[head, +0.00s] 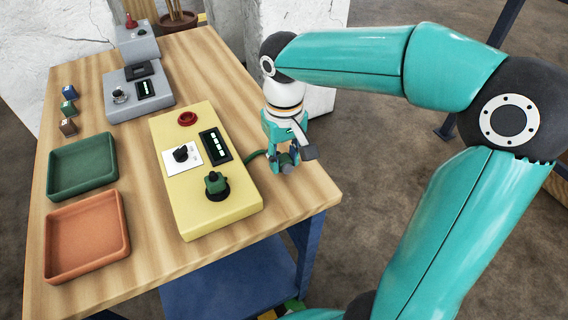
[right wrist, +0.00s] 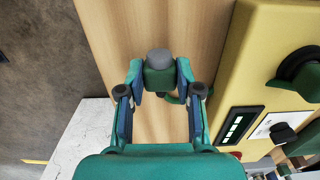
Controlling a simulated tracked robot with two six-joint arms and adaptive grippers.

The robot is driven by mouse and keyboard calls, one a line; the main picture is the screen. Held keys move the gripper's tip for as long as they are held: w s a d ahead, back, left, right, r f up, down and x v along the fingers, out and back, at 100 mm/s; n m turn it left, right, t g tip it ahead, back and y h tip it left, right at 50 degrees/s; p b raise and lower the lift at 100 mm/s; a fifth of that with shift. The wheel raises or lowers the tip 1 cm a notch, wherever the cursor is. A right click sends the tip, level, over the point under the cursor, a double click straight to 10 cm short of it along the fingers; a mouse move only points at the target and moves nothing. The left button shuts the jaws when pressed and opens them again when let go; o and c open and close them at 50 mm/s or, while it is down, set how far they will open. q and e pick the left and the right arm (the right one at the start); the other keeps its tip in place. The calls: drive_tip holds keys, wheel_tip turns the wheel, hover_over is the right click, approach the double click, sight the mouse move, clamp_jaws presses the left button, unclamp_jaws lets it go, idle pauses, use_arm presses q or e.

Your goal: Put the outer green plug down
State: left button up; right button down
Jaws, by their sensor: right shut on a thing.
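My right gripper (head: 284,162) is shut on a green plug with a grey end, beside the right side of the yellow box (head: 235,206). The right wrist view shows this plug (right wrist: 159,78) between the two fingertips (right wrist: 159,76), over bare wood. I cannot tell whether it touches the table. A short green cable (head: 256,154) shows between the box and the gripper. Another green plug (head: 215,181) sits upright in a black round socket on the box's near end. My left gripper is not in view.
The wooden table (head: 285,203) is bare right of the box, close to its right edge. A green tray (head: 82,190) and an orange tray (head: 72,275) lie on the left. A grey box (head: 155,103), small coloured blocks (head: 68,107) and a pot (head: 178,23) stand farther back.

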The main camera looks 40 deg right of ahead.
sight(284, 159)
drive_tip(key=shift+f, duration=0.95)
drive_tip(key=shift+f, duration=0.2)
drive_tip(key=c, duration=0.8)
unclamp_jaws()
drive_tip(key=shift+r, duration=0.1)
drive_tip(key=shift+r, duration=0.2)
wheel_tip(284, 159, up, 11)
drive_tip(key=shift+p, duration=1.05)
drive_tip(key=shift+r, duration=0.4)
